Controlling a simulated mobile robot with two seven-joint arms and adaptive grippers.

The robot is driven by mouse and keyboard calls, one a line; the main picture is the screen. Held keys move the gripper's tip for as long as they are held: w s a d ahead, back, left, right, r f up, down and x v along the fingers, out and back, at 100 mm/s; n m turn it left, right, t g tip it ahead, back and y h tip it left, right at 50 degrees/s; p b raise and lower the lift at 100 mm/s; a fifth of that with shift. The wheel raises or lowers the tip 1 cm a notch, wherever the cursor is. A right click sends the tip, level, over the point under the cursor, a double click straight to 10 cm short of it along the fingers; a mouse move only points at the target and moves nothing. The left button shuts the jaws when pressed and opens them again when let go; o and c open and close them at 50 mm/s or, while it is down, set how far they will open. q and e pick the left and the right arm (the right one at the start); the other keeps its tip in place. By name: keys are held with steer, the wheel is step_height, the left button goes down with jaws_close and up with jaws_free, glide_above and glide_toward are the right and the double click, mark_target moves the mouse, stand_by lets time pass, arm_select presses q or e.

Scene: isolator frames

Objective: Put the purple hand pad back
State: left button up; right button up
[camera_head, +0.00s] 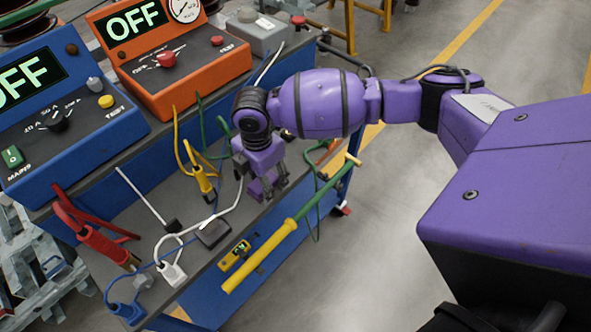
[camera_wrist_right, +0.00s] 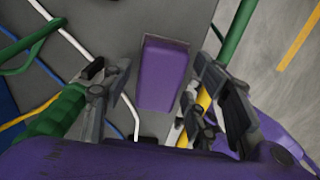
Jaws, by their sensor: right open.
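The purple hand pad (camera_wrist_right: 162,72) is a small purple block on the grey cart top, between and beyond my fingers in the right wrist view. My right gripper (camera_wrist_right: 165,105) is open, with one finger on each side of the pad's near end and gaps to both sides. In the head view the right gripper (camera_head: 264,180) points down over the cart near its right edge. The pad (camera_head: 256,190) shows there only in part, below the fingers. Whether the pad touches the fingers cannot be told. My left gripper is not in view.
A yellow and green rod (camera_head: 289,222) slants along the cart's right edge, close to the gripper. Red (camera_head: 104,243), yellow (camera_head: 204,184) and white (camera_head: 172,273) clamps with cables lie on the top (camera_head: 145,226). Blue (camera_head: 70,108) and orange (camera_head: 185,65) instruments reading OFF stand behind.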

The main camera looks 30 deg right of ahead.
step_height(320, 180, up, 12)
steer(key=shift+r+p, duration=0.2)
steer(key=shift+p, duration=0.15)
